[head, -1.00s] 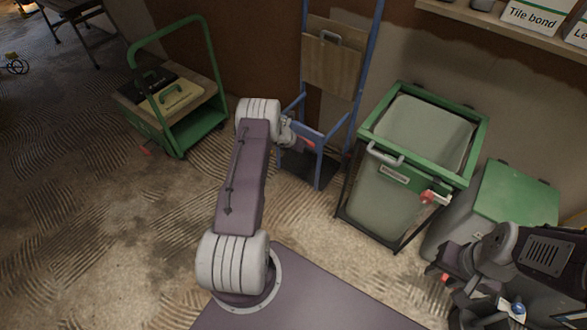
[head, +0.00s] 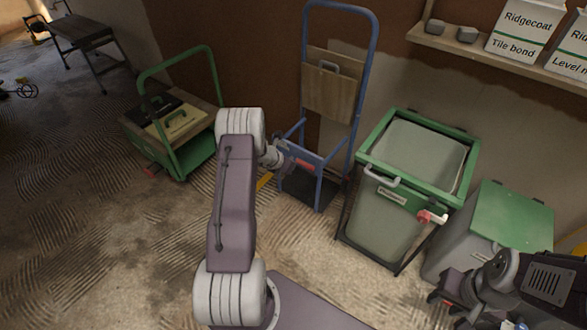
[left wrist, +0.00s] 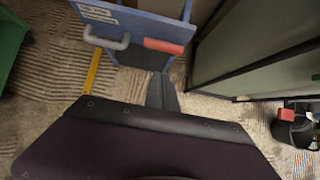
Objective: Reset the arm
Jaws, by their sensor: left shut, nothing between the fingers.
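My left arm (head: 232,200), mauve with pale grey ribbed joints, rises through the middle of the head view. My right gripper (head: 440,298), dark with reddish tips, is at the lower right of the head view, in front of the grey box with a green lid (head: 503,215). Whether its jaws are open is unclear.
A blue hand truck (head: 349,130) stands beyond my left arm. A green-rimmed bin (head: 390,215) with a grey handle and red grip is right of it. A green cart (head: 190,158) stands left. A shelf (head: 470,48) holds boxes.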

